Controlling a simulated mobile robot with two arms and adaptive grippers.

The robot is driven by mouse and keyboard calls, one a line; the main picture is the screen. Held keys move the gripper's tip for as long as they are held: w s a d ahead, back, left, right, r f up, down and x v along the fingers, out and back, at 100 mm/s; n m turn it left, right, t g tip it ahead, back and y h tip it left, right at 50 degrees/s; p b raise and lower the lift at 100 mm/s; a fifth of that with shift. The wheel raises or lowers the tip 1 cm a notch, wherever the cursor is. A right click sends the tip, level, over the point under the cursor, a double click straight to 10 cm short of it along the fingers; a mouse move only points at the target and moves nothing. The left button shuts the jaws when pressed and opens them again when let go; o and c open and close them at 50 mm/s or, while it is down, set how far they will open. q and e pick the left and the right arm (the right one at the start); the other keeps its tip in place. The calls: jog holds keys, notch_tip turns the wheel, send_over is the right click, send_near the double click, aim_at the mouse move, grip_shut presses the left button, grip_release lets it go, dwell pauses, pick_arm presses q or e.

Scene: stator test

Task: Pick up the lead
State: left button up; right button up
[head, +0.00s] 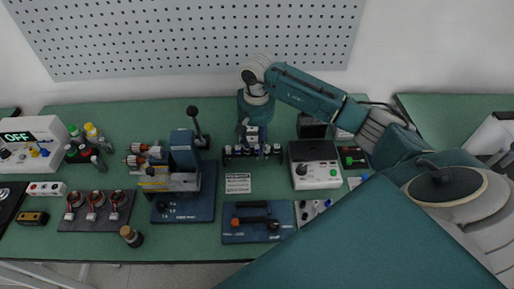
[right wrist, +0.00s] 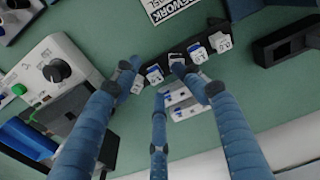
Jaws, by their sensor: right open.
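My right gripper (head: 251,136) hangs over the back middle of the green bench, at a dark rack (head: 232,153). In the right wrist view, the blue fingers of my right gripper (right wrist: 157,78) are spread apart around part of this rack (right wrist: 210,40). The rack holds several white pieces with blue marks; one such piece (right wrist: 155,75) shows between the fingertips. I cannot tell which piece is the lead, and nothing is visibly gripped. My left gripper is not in view.
A white-topped box with a black knob (head: 315,175) stands right of the rack. A blue press-like fixture (head: 184,165) stands left, with a black-knobbed lever (head: 193,113) behind. A printed label (head: 238,183) lies in front of the rack. A perforated panel (head: 200,40) covers the wall.

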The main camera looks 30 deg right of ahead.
jog(key=shift+o, duration=1.2)
jog(key=shift+s+d+f+g, duration=0.15)
jog(key=shift+s+f, duration=0.1)
jog(key=shift+f, duration=0.15)
jog(key=shift+s+d+f+g, duration=0.1)
jog(key=shift+s+f+g, duration=0.1)
jog(key=shift+f, duration=0.2)
jog(key=shift+w+d+f, duration=0.15)
jog(key=shift+w+d, duration=0.05)
jog(key=c, duration=0.9)
jog(key=shift+c, duration=0.9)
jog(key=shift+w+r, duration=0.1)
jog(key=shift+r, duration=0.15)
jog(key=shift+w+r, duration=0.1)
jog(key=shift+r, duration=0.15)
grip_shut()
notch_tip(320, 180, up, 13)
jog(key=b, duration=0.4)
notch_tip(320, 180, up, 5)
jog(key=p, duration=0.1)
send_over(257, 146)
jog(key=shift+r, duration=0.8)
